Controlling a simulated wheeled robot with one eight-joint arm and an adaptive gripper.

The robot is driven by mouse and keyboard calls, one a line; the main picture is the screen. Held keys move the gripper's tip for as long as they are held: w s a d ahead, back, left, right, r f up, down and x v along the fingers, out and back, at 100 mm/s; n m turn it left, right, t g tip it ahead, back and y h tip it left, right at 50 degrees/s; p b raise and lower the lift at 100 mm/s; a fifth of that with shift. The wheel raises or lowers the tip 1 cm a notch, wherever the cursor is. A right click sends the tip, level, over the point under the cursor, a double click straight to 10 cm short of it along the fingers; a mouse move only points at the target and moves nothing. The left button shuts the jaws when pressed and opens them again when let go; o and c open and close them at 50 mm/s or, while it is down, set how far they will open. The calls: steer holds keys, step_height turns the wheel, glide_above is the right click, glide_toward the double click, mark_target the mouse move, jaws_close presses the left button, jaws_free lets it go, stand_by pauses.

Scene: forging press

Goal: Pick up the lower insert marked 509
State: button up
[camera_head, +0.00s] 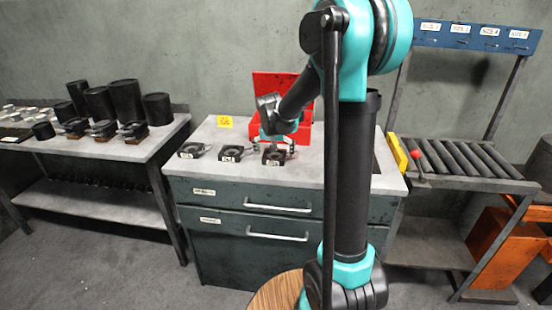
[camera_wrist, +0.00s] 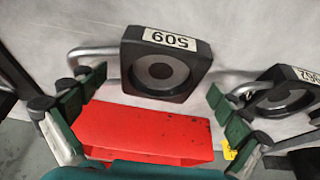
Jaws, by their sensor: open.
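The lower insert marked 509 (camera_wrist: 160,70) is a dark square block with a round recess. Its white label reads upside down in the wrist view, and a bent metal handle (camera_wrist: 88,50) sticks out to its left. In the head view it is the rightmost insert (camera_head: 275,157) on the cabinet top. My gripper (camera_head: 271,142) is just above and behind it. In the wrist view my gripper (camera_wrist: 153,88) is open and empty, with one finger toward each side of the insert. I cannot tell whether the fingers touch the insert or handle.
A neighbouring insert (camera_wrist: 285,95) lies close to my right finger in the wrist view. Another insert (camera_head: 193,151) lies farther left on the cabinet top (camera_head: 330,172). An open red box (camera_head: 270,85) stands behind my gripper. A yellow tag (camera_head: 225,122) is to the left.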

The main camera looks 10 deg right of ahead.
steer(key=c, duration=1.8)
steer(key=shift+c, duration=0.6)
steer(key=shift+r, duration=0.15)
